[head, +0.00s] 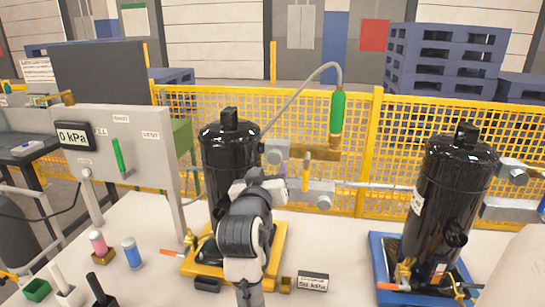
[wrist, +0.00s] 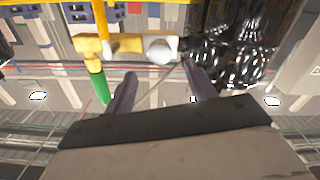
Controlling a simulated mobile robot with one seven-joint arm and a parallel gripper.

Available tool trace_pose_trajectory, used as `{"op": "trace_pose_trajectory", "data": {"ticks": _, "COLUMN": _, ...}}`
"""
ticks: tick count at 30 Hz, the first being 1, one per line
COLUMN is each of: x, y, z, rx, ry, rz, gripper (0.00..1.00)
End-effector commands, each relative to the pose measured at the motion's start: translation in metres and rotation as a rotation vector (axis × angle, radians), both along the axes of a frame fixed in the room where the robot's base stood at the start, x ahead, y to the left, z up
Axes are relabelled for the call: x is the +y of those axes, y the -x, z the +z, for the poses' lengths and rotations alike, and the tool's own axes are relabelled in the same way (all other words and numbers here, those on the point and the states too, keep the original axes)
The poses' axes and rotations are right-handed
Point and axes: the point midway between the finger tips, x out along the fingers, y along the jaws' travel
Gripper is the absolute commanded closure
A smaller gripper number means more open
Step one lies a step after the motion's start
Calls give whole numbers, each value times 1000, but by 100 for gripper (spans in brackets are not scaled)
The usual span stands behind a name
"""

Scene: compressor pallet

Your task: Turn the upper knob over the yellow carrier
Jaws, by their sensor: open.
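The black compressor (head: 228,160) stands on the yellow carrier (head: 272,262). The upper knob (head: 273,157) is a round grey knob on a grey block at the compressor's right side, near its top. In the wrist view the knob (wrist: 160,50) lies straight ahead, between and beyond my fingertips. My gripper (wrist: 158,68) is open and empty, its two fingers apart, with no visible contact with the knob. In the head view my arm hides part of the compressor and carrier, and the fingers are hard to make out.
A brass fitting (head: 322,151) with a green hose end (head: 337,112) and a yellow lever (head: 307,170) sits right of the knob. A lower knob (head: 324,203) is below. A second compressor (head: 452,200) stands on a blue carrier (head: 385,275). A gauge panel (head: 125,150) stands left.

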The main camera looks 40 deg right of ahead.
Motion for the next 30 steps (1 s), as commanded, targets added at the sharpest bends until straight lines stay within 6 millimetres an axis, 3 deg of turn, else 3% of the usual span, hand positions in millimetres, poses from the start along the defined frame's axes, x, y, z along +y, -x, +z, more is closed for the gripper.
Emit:
{"op": "trace_pose_trajectory", "data": {"ticks": 3, "x": -20, "y": -16, "z": 2, "rx": 3, "ry": -1, "rz": -2, "gripper": 45}}
{"op": "trace_pose_trajectory", "data": {"ticks": 9, "x": -41, "y": -34, "z": 2, "rx": 1, "ry": 1, "rz": -1, "gripper": 45}}
{"op": "trace_pose_trajectory", "data": {"ticks": 22, "x": -48, "y": -41, "z": 0, "rx": -1, "ry": 1, "rz": 0, "gripper": 45}}
{"op": "trace_pose_trajectory", "data": {"ticks": 30, "x": -48, "y": -41, "z": 0, "rx": -1, "ry": 1, "rz": 0, "gripper": 79}}
